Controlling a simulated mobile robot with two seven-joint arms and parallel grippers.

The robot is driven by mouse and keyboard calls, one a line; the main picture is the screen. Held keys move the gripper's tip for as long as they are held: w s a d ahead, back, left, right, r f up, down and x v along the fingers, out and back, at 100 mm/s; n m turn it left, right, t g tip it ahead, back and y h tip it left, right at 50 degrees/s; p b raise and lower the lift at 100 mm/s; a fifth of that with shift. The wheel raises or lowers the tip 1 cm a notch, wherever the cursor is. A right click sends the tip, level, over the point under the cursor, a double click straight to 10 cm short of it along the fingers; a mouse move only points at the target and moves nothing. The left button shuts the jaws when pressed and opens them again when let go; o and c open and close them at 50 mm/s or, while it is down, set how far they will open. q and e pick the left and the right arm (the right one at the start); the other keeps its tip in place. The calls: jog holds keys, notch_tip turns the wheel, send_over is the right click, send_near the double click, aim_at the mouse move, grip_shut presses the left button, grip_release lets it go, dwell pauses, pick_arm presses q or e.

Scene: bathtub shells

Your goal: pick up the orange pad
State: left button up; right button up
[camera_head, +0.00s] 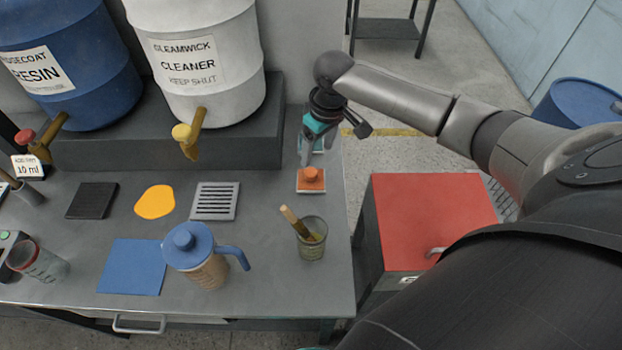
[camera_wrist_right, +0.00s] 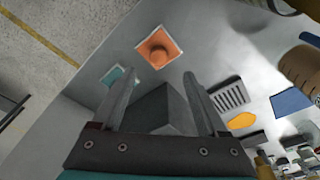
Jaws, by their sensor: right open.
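The orange pad (camera_head: 311,176) has a round knob on top and lies on a white square base near the right edge of the grey workbench. It also shows in the right wrist view (camera_wrist_right: 158,47), beyond the fingertips. My right gripper (camera_head: 306,160) points down just behind the pad in the head view. In the wrist view its two fingers (camera_wrist_right: 161,75) are apart with nothing held between them. A teal pad (camera_wrist_right: 119,75) lies beside the orange one, partly covered by a finger there. My left gripper is in neither view.
A glass with a wooden-handled brush (camera_head: 312,240) stands in front of the orange pad. A blue-lidded jug (camera_head: 200,258) and a slotted grate (camera_head: 215,201) are to the left. The white cleaner drum (camera_head: 205,75) stands on a raised block. A red cabinet (camera_head: 425,215) is right of the bench.

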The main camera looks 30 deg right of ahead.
send_over(311, 172)
jog(key=s, duration=0.1)
notch_tip(311, 172, down, 5)
jog(key=shift+s+d+b, duration=0.1)
jog(key=shift+s+b, duration=0.05)
jog(key=shift+b, duration=0.15)
jog(key=shift+w+f+b, duration=0.15)
jog(key=shift+w+f, duration=0.05)
jog(key=shift+f, duration=0.6)
jog(key=shift+w+f+b, duration=0.2)
jog(key=shift+f, duration=0.55)
jog(key=shift+w+f+b, duration=0.15)
jog(key=shift+w+f, duration=0.05)
jog(key=shift+f, duration=0.6)
jog(key=shift+c, duration=0.3)
grip_shut()
